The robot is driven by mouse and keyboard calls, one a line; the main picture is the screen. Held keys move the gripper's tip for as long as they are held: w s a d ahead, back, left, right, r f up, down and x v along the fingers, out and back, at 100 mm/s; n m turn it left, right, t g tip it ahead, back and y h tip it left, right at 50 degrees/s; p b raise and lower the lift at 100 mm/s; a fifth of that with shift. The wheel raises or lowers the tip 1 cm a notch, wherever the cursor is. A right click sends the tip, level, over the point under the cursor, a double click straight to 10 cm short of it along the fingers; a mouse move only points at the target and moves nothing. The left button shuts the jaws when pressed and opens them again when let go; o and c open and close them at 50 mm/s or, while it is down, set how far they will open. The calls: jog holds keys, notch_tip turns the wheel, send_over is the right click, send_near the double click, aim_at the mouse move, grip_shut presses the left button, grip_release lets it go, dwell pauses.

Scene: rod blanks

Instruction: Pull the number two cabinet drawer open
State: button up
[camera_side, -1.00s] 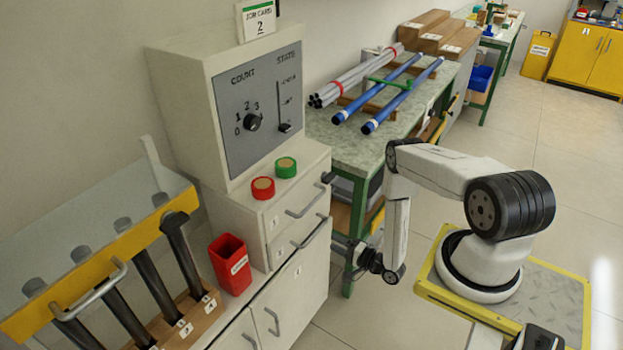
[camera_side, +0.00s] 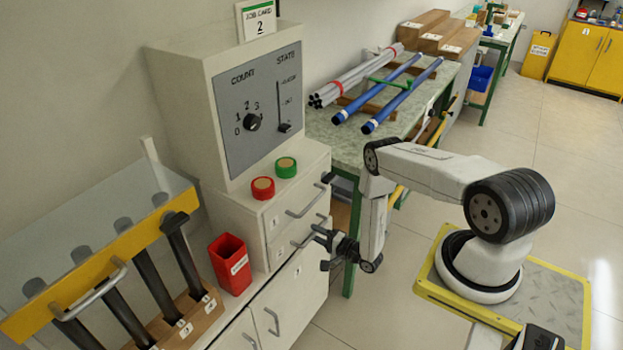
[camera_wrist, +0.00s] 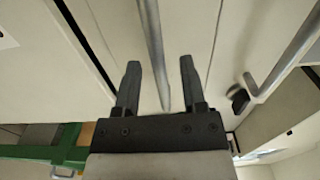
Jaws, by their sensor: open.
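The number two drawer (camera_side: 282,251) is the lower of two narrow pale drawers in the cabinet and looks shut. Its grey bar handle (camera_side: 304,239) is partly behind my gripper in the side view. My gripper (camera_side: 321,248) is open in front of the right part of this drawer, fingers pointing at the cabinet. In the wrist view, a grey bar handle (camera_wrist: 151,45) runs between the two open fingers of my gripper (camera_wrist: 160,66), apart from both. I cannot tell how deep the bar sits between them.
The number one drawer's handle (camera_side: 306,203) is just above. A second bar handle (camera_wrist: 285,62) and a dark knob (camera_wrist: 238,98) show in the wrist view. The green-legged bench (camera_side: 350,145) stands close to the right.

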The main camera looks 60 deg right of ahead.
jog(key=shift+w, duration=0.45)
grip_shut()
dwell(1.2)
